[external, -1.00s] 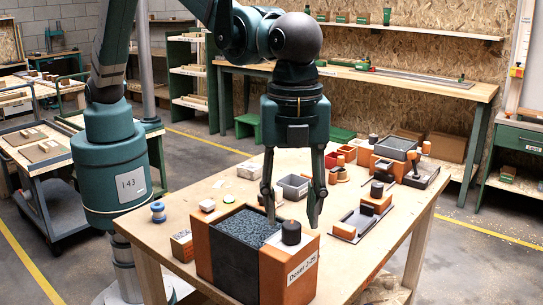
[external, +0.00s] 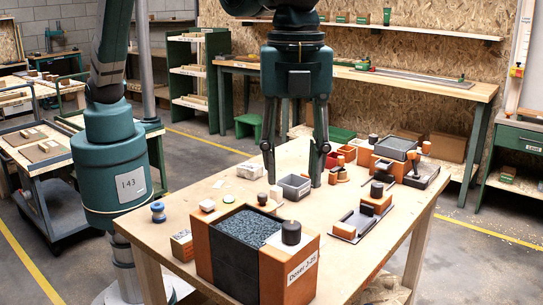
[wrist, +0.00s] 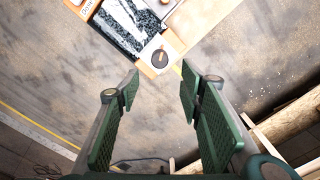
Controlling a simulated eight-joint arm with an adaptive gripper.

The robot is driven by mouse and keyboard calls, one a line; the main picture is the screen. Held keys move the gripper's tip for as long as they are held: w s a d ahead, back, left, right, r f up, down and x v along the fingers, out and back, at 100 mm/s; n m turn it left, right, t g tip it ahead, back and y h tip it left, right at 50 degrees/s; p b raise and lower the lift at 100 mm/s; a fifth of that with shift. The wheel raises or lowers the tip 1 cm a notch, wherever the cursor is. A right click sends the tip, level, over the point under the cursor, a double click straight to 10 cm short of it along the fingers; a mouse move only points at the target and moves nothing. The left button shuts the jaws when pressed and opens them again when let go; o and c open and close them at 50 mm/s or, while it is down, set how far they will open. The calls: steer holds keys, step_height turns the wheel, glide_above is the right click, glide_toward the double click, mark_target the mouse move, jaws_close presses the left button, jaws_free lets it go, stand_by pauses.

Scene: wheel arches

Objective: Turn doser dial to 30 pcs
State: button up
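The near doser, an orange-sided box of dark granules labelled roughly "Doser 2-25" (external: 302,270), stands at the table's front. The dial's setting cannot be read. My gripper (external: 293,180) points down, fingers wide apart and empty, above the dial in the picture and apart from it. Its open fingers also show in the wrist view (wrist: 161,82).
A blue spool (external: 158,212) and small blocks are at left. The front right tabletop is clear.

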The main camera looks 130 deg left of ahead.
mark_target(292, 225)
steer(key=shift+w+f+n+p, duration=0.15)
steer(key=shift+n+p, duration=0.15)
steer(key=shift+p, duration=0.5)
step_height(292, 225, down, 4)
steer(key=n+p, duration=0.2)
steer(key=p, duration=0.5)
steer(key=shift+n, duration=0.4)
steer(key=shift+f, duration=0.1)
steer(key=shift+f+p, duration=0.3)
steer(key=shift+f, duration=3.5)
steer(key=c, duration=0.9)
